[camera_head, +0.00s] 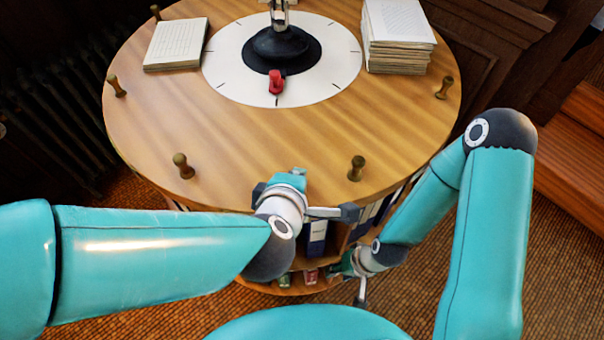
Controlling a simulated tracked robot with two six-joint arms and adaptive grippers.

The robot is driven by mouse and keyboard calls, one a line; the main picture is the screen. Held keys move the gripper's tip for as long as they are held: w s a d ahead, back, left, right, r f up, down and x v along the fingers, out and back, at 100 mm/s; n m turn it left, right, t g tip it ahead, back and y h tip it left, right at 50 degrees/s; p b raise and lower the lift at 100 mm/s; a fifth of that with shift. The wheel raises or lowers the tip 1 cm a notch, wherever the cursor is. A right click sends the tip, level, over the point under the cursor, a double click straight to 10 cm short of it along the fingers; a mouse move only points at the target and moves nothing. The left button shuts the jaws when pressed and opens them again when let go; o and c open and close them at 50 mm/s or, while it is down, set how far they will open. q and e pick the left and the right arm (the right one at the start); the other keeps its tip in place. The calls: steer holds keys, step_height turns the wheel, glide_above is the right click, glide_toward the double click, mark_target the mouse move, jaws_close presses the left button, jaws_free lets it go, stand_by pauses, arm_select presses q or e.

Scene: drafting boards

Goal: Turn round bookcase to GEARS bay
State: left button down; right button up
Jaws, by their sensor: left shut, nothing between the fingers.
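The round bookcase (400,130) has a wooden top with short turned pegs around its rim, including one at the front left (183,165) and one at the front right (356,168). A white dial (225,65) with tick marks lies at its centre, with a red pointer (276,82) aimed toward me. Books show in shelves below the front rim; no GEARS label is readable. My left gripper (347,212) is shut and empty by the front rim, below the front right peg. My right gripper (361,293) is lower, beside the lower shelf; its fingers are too small to read.
A black round-based stand (281,48) rises from the dial. A radiator is at the left, a wooden step (570,150) at the right. Carpet surrounds the bookcase.

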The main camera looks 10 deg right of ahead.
step_height(320, 180, up, 8)
steer(key=p, duration=0.8)
